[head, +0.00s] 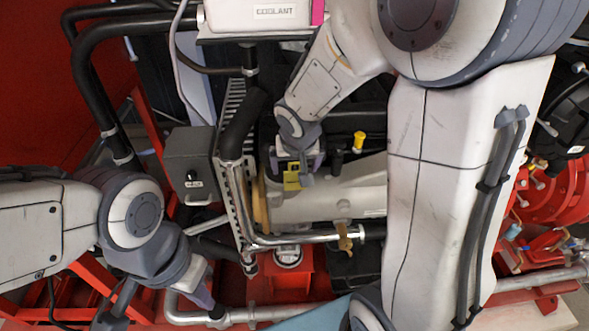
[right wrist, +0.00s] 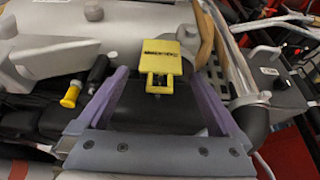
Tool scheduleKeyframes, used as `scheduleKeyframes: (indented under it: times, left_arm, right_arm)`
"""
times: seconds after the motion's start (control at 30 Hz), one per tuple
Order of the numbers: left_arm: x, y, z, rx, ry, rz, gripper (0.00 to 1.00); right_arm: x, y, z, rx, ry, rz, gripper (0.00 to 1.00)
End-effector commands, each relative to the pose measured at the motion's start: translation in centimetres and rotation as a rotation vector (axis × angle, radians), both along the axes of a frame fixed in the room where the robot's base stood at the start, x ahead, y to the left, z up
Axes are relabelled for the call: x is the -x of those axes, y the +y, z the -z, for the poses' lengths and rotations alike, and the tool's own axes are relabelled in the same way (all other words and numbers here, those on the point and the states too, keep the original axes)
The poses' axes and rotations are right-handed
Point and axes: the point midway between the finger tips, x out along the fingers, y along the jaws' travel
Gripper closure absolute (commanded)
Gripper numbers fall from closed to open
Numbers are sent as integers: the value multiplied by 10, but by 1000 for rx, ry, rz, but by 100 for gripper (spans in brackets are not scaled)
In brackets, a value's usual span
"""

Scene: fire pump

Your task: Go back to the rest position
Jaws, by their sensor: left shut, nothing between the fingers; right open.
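My right gripper (head: 298,178) is over the engine in the head view, its arm coming down from the top. In the right wrist view its purple fingers (right wrist: 158,84) are spread wide with nothing gripped. A yellow labelled cap (right wrist: 160,58) shows between and beyond the fingertips; it also shows beside the gripper in the head view (head: 291,183). I cannot tell how far the fingers are from it. My left gripper (head: 212,306) is low at the left in the head view, shut and empty, close to a silver pipe (head: 250,315). Its tips are partly hard to make out.
A yellow dipstick handle (head: 359,140) stands right of my right gripper. A grey box (head: 190,165), a radiator edge and metal pipes (head: 300,239) lie to the left. A white coolant tank (head: 262,14) is at the top. Red frame bars surround my left arm.

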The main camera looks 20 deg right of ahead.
Motion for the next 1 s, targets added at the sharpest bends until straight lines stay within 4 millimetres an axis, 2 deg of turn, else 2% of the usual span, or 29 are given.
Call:
scheduleKeyframes:
  times: [0.03, 0.3, 0.57, 0.67, 0.77, 0.9, 1.0]
  left_arm:
    - [0, 0, -1, 0, 0, 0, 100]
    - [0, 0, 5, 0, 0, 0, 100]
    - [0, 0, 7, 0, 0, -1, 100]
    - [0, 0, 14, 0, 0, -1, 100]
    - [0, 0, 28, 0, 0, -2, 100]
    - [0, 0, 53, 0, 0, -3, 100]
    - [0, 0, 69, 0, 0, -5, 100]
  right_arm:
    - [3, 2, -12, -2, -9, -1, 0]
    - [21, 7, -50, 0, -5, -1, 0]
    - [27, 9, -60, -1, 1, -7, 0]
    - [35, 21, -51, -2, 20, -48, 0]
    - [57, 47, -31, -1, 67, -156, 0]
    - [110, 93, 5, 0, 168, -391, 0]
    - [153, 118, 29, 0, 243, -568, 0]
